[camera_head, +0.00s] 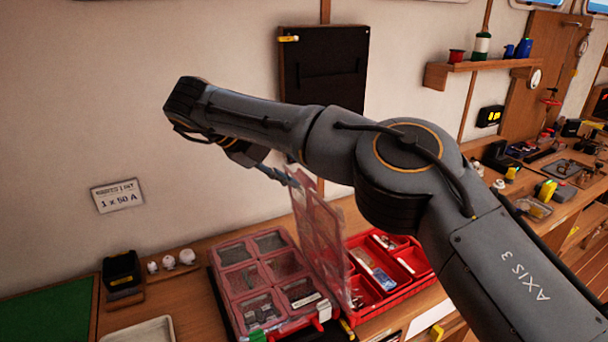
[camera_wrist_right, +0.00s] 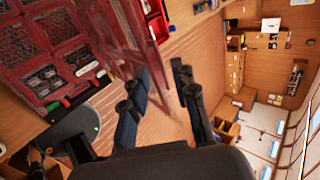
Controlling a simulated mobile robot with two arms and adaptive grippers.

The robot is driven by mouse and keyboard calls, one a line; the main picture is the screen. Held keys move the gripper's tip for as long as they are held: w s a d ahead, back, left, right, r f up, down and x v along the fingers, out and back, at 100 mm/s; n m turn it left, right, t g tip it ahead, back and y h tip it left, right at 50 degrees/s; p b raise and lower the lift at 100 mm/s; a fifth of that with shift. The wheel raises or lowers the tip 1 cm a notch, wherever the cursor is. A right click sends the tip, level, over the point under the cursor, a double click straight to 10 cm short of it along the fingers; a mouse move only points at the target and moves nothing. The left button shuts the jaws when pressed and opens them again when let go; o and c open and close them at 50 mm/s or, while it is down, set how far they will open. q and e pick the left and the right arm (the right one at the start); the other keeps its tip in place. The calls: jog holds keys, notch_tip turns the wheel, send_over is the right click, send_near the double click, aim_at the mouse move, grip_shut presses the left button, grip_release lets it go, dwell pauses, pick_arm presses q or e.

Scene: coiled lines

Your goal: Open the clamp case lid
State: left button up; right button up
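A red case with a clear, compartmented lid panel (camera_head: 320,235) stands on the bench. The panel is raised steeply, almost upright, between a red compartment section on the left (camera_head: 265,275) and an open red tray (camera_head: 410,262) on the right. I cannot tell for sure which section it is hinged to. My right gripper (camera_head: 287,176) is at the panel's upper edge, partly hidden by my arm. My left gripper is not in view.
A small black box (camera_head: 122,272) and several white round items stand left of the case, beside a green mat (camera_head: 55,315). A pale tray (camera_head: 140,331) lies in front. A black panel (camera_head: 325,70) hangs on the wall behind. Tools crowd the bench at right.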

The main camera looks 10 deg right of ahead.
jog(key=v, duration=0.4)
jog(key=shift+s+r, duration=0.1)
jog(key=shift+r, duration=0.15)
